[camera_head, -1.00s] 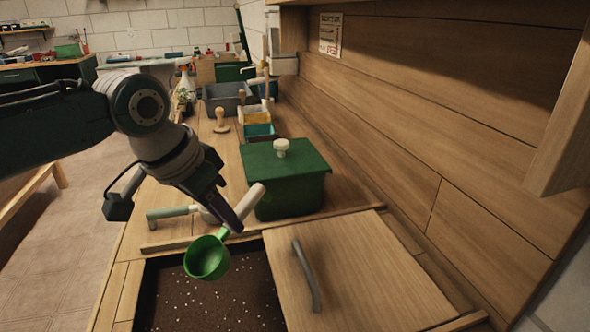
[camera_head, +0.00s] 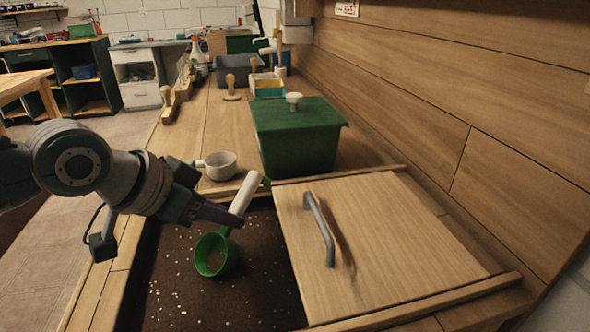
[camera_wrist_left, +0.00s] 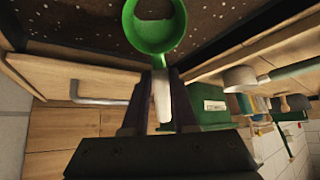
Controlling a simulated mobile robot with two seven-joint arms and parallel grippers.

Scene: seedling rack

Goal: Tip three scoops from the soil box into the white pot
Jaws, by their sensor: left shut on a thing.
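The soil box (camera_head: 180,290) is sunk in the bench and holds dark soil with white specks. My left gripper (camera_head: 228,213) is shut on the white handle of a green scoop (camera_head: 216,255). The scoop's cup is tilted, over or at the soil. In the left wrist view the cup (camera_wrist_left: 129,27) has a dark brown patch inside, seemingly soil. A small white cup-like vessel (camera_head: 221,166) with a side handle stands behind the soil box; I cannot tell if it is the white pot. My right gripper is not in view.
A wooden cover (camera_head: 390,235) with a grey handle lies over the right part of the soil box. A lidded green box (camera_head: 297,140) stands behind it. Grey and coloured bins (camera_head: 232,75) stand farther back. A wooden wall bounds the right side.

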